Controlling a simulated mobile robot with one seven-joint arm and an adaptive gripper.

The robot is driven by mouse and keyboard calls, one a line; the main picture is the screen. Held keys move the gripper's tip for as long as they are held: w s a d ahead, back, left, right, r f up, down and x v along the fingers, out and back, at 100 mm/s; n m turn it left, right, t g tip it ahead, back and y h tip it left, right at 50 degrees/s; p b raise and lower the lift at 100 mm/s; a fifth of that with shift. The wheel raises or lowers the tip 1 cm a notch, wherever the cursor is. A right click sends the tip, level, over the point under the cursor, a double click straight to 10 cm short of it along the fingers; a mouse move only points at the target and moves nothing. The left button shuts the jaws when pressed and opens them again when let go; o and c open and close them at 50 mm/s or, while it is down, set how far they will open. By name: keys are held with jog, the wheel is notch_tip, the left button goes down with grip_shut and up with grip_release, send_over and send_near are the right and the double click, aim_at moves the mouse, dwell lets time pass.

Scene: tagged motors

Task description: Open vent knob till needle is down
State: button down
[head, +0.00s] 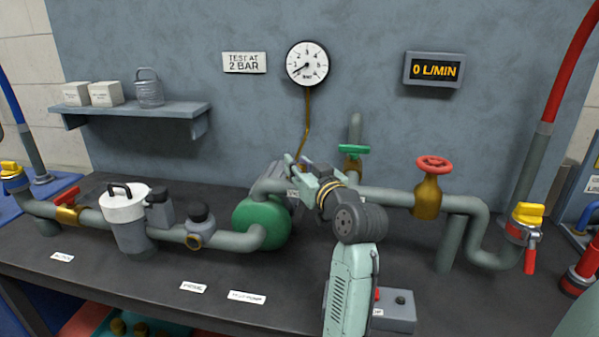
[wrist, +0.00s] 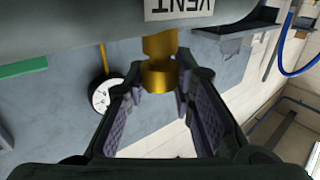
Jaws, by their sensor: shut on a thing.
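The brass vent knob (wrist: 160,76) hangs below a grey pipe with a VENT label (wrist: 180,8) in the wrist view, which is turned upside down. My gripper (wrist: 158,92) has a finger on each side of the knob and is shut on it. In the head view my gripper (head: 303,175) reaches the pipe behind the green pump, and the knob is mostly hidden there. The round white gauge (head: 307,64) on the wall has its needle pointing to the lower left, near the low end of its scale. The gauge also shows in the wrist view (wrist: 103,95).
A green-handled valve (head: 354,150) and a red-wheeled brass valve (head: 428,188) stand right of my gripper. The white-lidded filter (head: 125,205) and green pump (head: 262,226) stand left. A grey switch box (head: 398,311) sits beside my arm. The flow display (head: 434,70) reads 0 L/MIN.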

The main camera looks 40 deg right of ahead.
jog(key=shift+f+n+t+y+b, duration=0.1)
jog(key=shift+n+t+y+b, duration=0.3)
jog(key=shift+n+y, duration=1)
jog(key=shift+m, duration=0.4)
jog(key=c, duration=1.3)
grip_release()
jog(key=shift+c, duration=0.2)
jog(key=shift+s, duration=0.1)
jog(key=s, duration=1.1)
jog(key=shift+s+a, duration=0.4)
